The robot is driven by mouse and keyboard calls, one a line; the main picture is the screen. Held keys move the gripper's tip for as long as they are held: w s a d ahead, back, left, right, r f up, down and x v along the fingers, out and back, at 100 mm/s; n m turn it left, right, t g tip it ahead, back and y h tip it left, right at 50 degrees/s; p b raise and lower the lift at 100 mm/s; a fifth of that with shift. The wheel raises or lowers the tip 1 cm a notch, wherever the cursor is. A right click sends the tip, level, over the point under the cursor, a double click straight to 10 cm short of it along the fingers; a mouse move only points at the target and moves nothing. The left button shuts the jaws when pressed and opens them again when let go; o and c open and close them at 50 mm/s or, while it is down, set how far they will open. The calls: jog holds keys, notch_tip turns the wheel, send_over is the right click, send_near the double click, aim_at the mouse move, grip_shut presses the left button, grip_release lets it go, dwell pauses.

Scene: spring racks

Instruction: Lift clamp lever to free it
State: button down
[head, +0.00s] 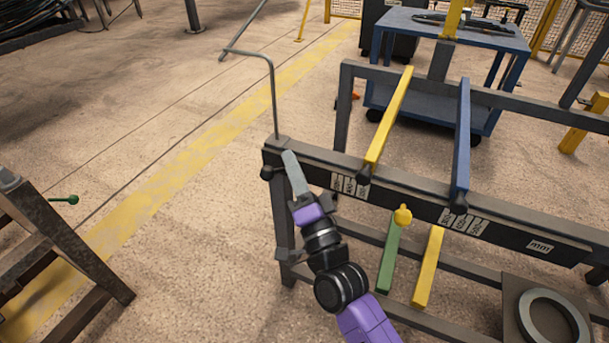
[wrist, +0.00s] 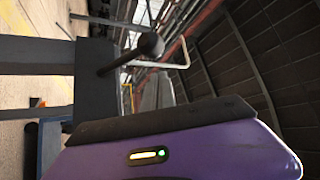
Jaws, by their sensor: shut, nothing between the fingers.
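A dark lever with a black ball knob (head: 267,172) is at the left end of the grey rack's front beam (head: 400,200). In the wrist view the knob (wrist: 151,44) stands out on a thin dark rod from the dark upright. My gripper (head: 291,160) is shut and empty, its grey fingers pointing up beside the beam's left end, just right of the knob. The fingers (wrist: 160,92) also show in the wrist view, beyond my purple housing. Whether they touch the lever cannot be told.
A bent grey rod (head: 273,95) rises at the rack's left corner. Yellow (head: 390,122) and blue (head: 463,135) bars cross the rack top. A blue cart (head: 455,32) stands behind. Another frame (head: 75,245) stands at left, with open floor between.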

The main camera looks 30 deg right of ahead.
jog(key=shift+s+a+f, duration=0.1)
jog(key=shift+a+f, duration=0.25)
jog(key=shift+a, duration=0.25)
jog(key=shift+s+a+f, duration=0.1)
jog(key=shift+a+f, duration=0.2)
jog(key=shift+a, duration=0.25)
jog(key=shift+a+f+n+b, duration=0.4)
jog(key=shift+a+f+b, duration=0.1)
jog(key=shift+b, duration=0.7)
